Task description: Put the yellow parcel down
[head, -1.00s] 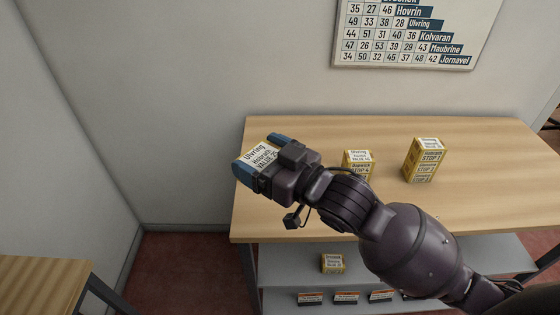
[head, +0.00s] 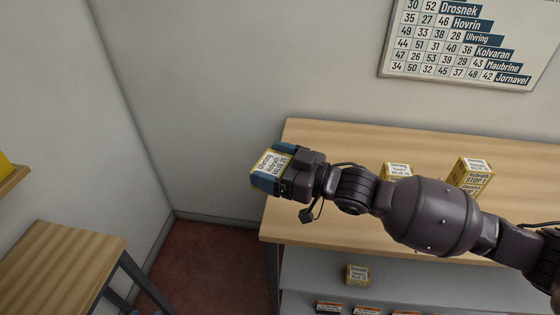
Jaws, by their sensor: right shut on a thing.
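My right gripper (head: 272,169) is shut on a yellow parcel (head: 268,162) with a white label that reads Ulvring. The blue fingers sit on two sides of it. The gripper holds it at the left end of the wooden counter (head: 330,137); I cannot tell its exact height above the top. Two other yellow parcels stand on the counter: a smaller one (head: 397,170) partly hidden by my right arm, and a taller one (head: 473,172) to the right. My left gripper is not in view.
A shelf (head: 310,265) under the counter bears a small yellow parcel (head: 357,275), with a row of labelled items lower down. A second wooden table (head: 65,262) stands at the lower left. A number chart (head: 465,45) hangs on the wall. A floor gap separates the tables.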

